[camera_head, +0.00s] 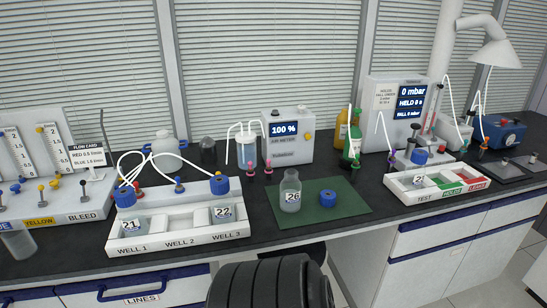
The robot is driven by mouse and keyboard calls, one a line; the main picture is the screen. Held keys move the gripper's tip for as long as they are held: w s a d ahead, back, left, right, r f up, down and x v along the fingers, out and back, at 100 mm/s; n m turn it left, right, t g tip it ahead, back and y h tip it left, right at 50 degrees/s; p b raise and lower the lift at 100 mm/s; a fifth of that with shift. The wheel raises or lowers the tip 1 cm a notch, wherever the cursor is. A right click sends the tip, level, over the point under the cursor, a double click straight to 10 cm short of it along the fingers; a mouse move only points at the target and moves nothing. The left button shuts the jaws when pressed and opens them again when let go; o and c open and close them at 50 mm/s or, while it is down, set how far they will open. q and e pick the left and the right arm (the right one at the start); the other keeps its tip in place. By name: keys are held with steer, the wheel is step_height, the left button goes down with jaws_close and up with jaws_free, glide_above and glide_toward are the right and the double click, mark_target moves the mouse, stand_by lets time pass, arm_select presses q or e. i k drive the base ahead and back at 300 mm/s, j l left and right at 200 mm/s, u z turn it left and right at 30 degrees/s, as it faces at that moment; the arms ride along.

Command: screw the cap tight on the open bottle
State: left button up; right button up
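An open clear bottle labelled 26 (290,192) stands upright on the dark green mat (340,208), with no cap on its neck. A blue ring-shaped cap (327,198) lies on the same mat, just right of the bottle and apart from it. Neither of my grippers is in view. Only a black ribbed part, likely my own arm, shows at the bottom centre.
Left of the mat is a white well rack (180,241) with bottles 21 and 22, blue-capped with white tubes. The air meter (289,138) stands behind the mat. A TEST/HOLDS/LEAKS tray (452,193) is to the right.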

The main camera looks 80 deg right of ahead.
mark_target(291, 187)
steer(key=z, duration=2.85)
